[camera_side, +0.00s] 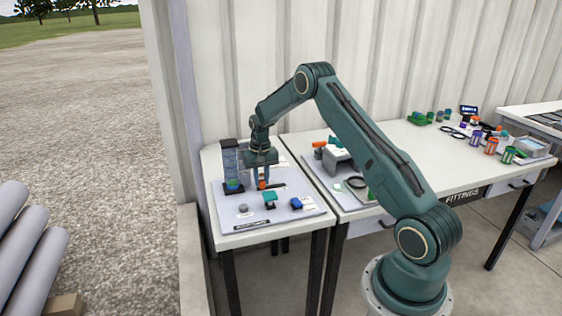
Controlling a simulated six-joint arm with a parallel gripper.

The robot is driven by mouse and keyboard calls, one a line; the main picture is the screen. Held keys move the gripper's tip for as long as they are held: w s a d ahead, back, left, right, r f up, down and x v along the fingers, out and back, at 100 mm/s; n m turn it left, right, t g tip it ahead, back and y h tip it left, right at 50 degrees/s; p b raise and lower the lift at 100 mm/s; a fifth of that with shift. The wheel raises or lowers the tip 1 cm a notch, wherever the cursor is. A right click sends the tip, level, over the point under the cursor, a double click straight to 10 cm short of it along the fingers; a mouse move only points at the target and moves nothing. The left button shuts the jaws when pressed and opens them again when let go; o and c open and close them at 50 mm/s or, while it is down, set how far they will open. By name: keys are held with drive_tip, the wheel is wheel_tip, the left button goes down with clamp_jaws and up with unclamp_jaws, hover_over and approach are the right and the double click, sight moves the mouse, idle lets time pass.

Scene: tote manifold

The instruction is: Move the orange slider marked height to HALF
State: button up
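A small orange knob (262,185), which looks like the orange slider, sits on the grey panel (235,218) on the left table. My gripper (261,176) points down right over it, with its fingers around or just above the knob. I cannot tell whether the fingers touch it. The height marking and the HALF mark are too small to read.
A grey fixture (337,157) with an orange part stands to the right.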

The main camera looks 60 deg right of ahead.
sight(271, 187)
clamp_jaws()
drive_tip(key=shift+s+d, duration=1.15)
drive_tip(key=shift+d, duration=0.1)
drive_tip(key=o, duration=0.7)
unclamp_jaws()
drive_tip(key=shift+r, duration=0.1)
wheel_tip(271, 187, up, 14)
